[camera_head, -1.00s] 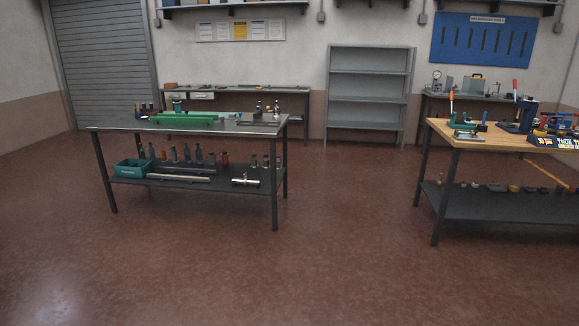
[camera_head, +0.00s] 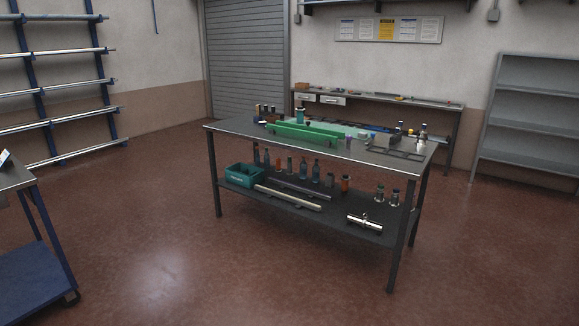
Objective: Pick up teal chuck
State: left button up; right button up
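A metal-topped workbench (camera_head: 230,127) stands in the middle of the room. On its top, behind a long green bar-shaped piece (camera_head: 300,134), stands a small teal piece (camera_head: 300,115). It may be the teal chuck, but it is too small to tell for sure. A teal open crate (camera_head: 240,179) sits at the left end of the bench's lower shelf. Neither of my grippers is in view.
Bottles and metal parts fill the lower shelf (camera_head: 345,228). A blue cart (camera_head: 35,285) stands at the left edge, below a wall rack of bars (camera_head: 60,92). Grey shelves (camera_head: 530,115) stand at the right. The red floor in front is clear.

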aim_at(299, 112)
jog(key=i+j+u, duration=0.1)
jog(key=i, duration=1)
jog(key=i+j+u, duration=0.1)
jog(key=i, duration=1)
jog(key=j, duration=0.1)
